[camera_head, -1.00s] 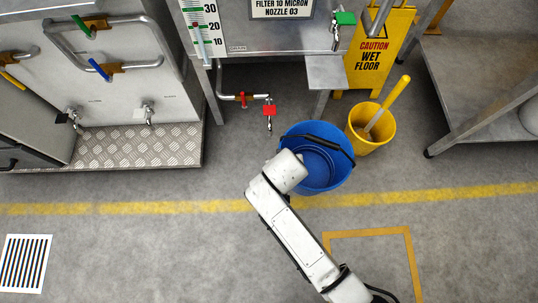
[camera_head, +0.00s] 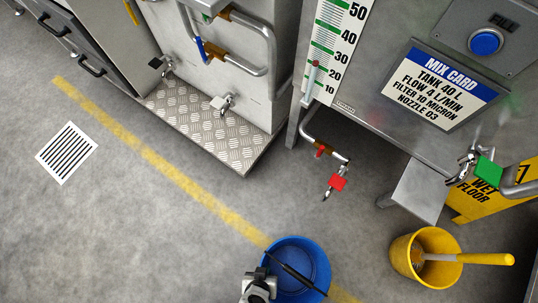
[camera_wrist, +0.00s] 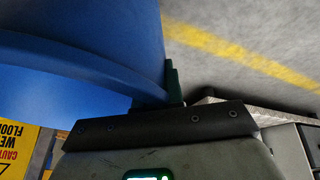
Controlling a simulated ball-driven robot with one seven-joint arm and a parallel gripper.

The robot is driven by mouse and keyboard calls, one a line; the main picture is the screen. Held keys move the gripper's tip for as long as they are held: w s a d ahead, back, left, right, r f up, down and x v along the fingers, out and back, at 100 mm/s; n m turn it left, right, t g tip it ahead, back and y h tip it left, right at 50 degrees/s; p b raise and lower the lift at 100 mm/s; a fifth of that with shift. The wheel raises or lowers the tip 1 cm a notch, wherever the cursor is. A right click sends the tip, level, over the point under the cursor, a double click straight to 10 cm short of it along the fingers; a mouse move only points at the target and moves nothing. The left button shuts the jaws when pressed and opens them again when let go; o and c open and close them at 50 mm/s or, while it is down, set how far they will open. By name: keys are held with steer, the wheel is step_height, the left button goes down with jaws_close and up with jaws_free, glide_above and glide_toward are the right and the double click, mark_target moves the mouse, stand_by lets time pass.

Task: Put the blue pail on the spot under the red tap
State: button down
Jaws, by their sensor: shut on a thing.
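The blue pail (camera_head: 312,258) is at the bottom of the head view, in front of the yellow floor line, its black handle slanting across its mouth. Its blue wall fills the upper left of the wrist view (camera_wrist: 80,45). My gripper (camera_head: 258,286) is at the pail's left side and is shut on it; a dark finger (camera_wrist: 172,85) stands against the wall in the wrist view. I cannot tell whether the pail is lifted. The red tap (camera_head: 337,183), with its red tag, hangs from a pipe up and right of the pail. The floor below it looks bare.
A yellow bucket (camera_head: 405,262) with a yellow-handled tool stands right of the pail. Above it are a metal ledge (camera_head: 420,190), a green-tagged tap (camera_head: 488,172) and a yellow wet-floor sign (camera_head: 483,197). A treadplate step (camera_head: 215,135) is at upper left. The left floor is open.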

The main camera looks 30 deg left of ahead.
steer(key=w+a+f+b, duration=0.1)
steer(key=w+a+b, duration=0.1)
steer(key=w, duration=0.6)
steer(key=w+a+f+b, duration=0.2)
steer(key=w+b, duration=0.1)
steer(key=w, duration=0.6)
steer(key=shift+w+a+f, duration=0.15)
steer(key=shift+a+f, duration=0.05)
steer(key=shift+f, duration=0.1)
steer(key=c, duration=1.3)
jaws_free()
steer(key=shift+o, duration=0.2)
steer(key=p+v, duration=0.6)
steer(key=v, duration=0.6)
